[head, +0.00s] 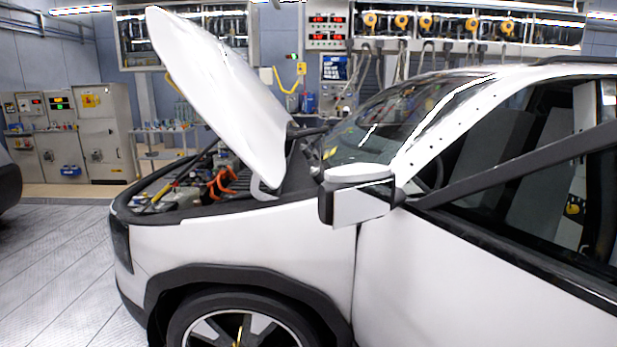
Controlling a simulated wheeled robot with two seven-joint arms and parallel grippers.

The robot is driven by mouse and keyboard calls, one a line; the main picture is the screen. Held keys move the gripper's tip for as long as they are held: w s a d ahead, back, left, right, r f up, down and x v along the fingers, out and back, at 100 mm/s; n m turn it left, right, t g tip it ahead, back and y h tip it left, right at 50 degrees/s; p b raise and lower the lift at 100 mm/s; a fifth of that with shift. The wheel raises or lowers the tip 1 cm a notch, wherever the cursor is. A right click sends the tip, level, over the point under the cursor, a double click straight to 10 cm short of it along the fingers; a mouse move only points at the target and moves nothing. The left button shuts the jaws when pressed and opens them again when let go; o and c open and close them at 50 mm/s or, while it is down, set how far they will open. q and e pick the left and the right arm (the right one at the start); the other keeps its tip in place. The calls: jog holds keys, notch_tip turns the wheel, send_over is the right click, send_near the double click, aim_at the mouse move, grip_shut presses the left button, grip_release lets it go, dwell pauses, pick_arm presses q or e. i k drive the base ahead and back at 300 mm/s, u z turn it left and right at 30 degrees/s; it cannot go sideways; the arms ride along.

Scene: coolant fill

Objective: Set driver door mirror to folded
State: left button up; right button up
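A white car (270,250) stands side-on, its front to the left. The driver door mirror (360,195) has a white cap and black housing. It sits at the front corner of the door window and sticks out from the door (460,280). Neither of my grippers shows in the head view.
The white hood (220,95) is raised over the open engine bay (215,185), where orange cables show. Grey cabinets (75,130) and a small bench (165,140) stand at the back left. Wall panels and hanging hoses line the back. The floor (55,260) at left is clear.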

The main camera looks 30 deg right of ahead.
aim_at(339, 206)
jog(key=i, duration=2.1)
jog(key=z, duration=3.2)
jog(key=k, duration=0.7)
jog(key=u, duration=0.15)
